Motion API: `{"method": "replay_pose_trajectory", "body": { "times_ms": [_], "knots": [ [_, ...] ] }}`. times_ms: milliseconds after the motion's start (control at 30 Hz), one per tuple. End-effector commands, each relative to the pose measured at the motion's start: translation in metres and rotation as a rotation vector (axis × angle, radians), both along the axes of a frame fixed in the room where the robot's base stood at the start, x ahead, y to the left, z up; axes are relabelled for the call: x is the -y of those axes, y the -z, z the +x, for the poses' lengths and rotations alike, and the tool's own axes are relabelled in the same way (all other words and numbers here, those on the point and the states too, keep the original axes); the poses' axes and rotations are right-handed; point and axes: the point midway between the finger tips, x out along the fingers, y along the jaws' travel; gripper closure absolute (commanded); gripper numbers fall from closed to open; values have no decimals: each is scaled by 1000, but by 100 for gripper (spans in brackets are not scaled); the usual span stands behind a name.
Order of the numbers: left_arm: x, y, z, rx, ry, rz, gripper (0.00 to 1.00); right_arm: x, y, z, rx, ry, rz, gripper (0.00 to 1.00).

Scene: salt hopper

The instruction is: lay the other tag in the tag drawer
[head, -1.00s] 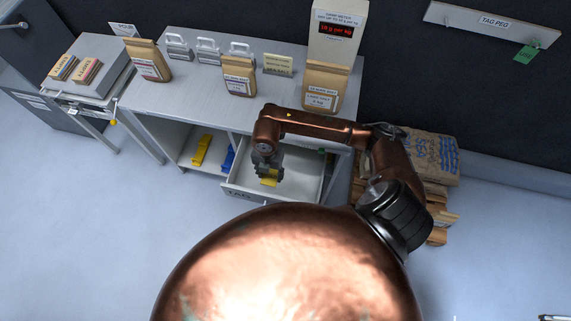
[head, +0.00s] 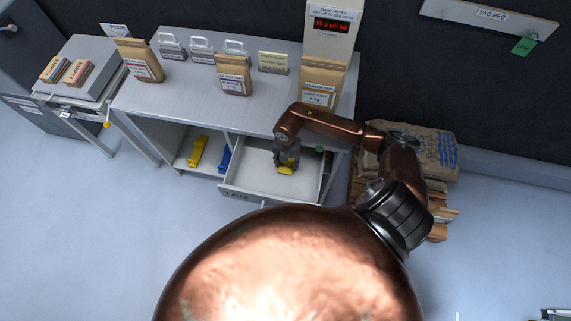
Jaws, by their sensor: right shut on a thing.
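My right gripper (head: 286,167) points down into the open tag drawer (head: 240,194), whose front is lettered TAG. It is shut on a yellow tag (head: 285,171), of which only the lower part shows. I cannot tell whether the tag touches the drawer floor. A green tag (head: 523,46) hangs below the tag peg board (head: 490,14) on the back wall. My left gripper is not in view.
Paper bags (head: 233,74) and a meter with a red display (head: 332,30) stand on the bench top (head: 190,98). Yellow (head: 198,152) and blue (head: 225,158) items sit on the shelf left of the drawer. Stacked sacks (head: 430,152) stand to the right.

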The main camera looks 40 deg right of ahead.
Motion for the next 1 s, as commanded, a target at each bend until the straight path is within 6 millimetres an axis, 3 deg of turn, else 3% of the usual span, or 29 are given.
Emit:
{"method": "replay_pose_trajectory", "body": {
  "times_ms": [400, 433, 667, 1000],
  "knots": [
    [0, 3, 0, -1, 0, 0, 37, 0, 9, 1, 1, 0, -1, 72],
    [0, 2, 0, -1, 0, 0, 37, 0, 9, 1, 1, 0, -1, 56],
    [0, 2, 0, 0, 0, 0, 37, 0, 8, 1, 1, 0, 0, 40],
    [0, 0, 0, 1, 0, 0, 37, 0, 4, 1, 1, 0, 0, 40]
  ]
}}
